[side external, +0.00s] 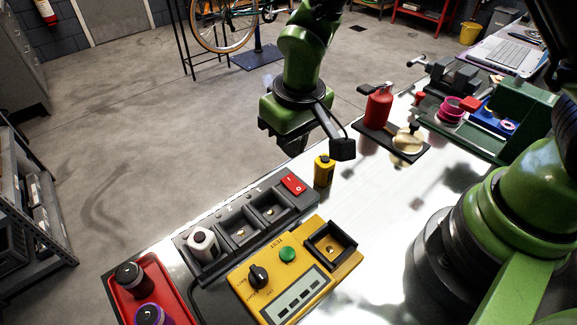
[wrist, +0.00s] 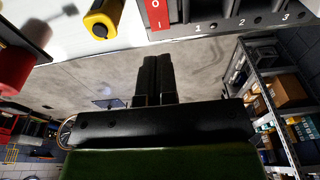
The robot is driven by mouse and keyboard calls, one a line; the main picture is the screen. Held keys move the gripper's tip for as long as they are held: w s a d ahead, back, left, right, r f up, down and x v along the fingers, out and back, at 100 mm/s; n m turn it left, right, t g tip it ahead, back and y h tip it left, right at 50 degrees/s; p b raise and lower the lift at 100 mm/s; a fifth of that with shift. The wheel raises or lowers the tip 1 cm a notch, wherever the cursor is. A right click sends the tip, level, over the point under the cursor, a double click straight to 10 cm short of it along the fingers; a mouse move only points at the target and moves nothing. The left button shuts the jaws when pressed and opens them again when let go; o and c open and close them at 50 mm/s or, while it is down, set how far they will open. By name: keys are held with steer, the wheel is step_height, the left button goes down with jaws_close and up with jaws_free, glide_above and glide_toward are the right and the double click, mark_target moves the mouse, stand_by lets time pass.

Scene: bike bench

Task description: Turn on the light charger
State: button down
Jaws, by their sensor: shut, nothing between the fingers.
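The light charger (side external: 243,222) is a dark grey block with a row of slots along the far edge of the bench. Its red rocker switch (side external: 293,184), marked I and O, is at its right end; it also shows at the top of the wrist view (wrist: 158,14). Which way the rocker is tipped is unclear. A white light (side external: 201,243) sits in the leftmost slot; the other two slots look empty. My gripper (side external: 294,147) is above and beyond the switch in the side view, apart from it. In the wrist view its fingers (wrist: 157,60) are together and empty.
A yellow light (side external: 324,171) stands just right of the switch. A yellow tester (side external: 294,272) with a green button lies in front of the charger. A red tray (side external: 163,279) with dark-topped lights is at left. A red bottle (side external: 378,106) stands on a black mat behind.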

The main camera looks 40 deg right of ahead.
mark_target(287, 177)
steer(key=f, duration=0.6)
steer(key=shift+w+f, duration=0.4)
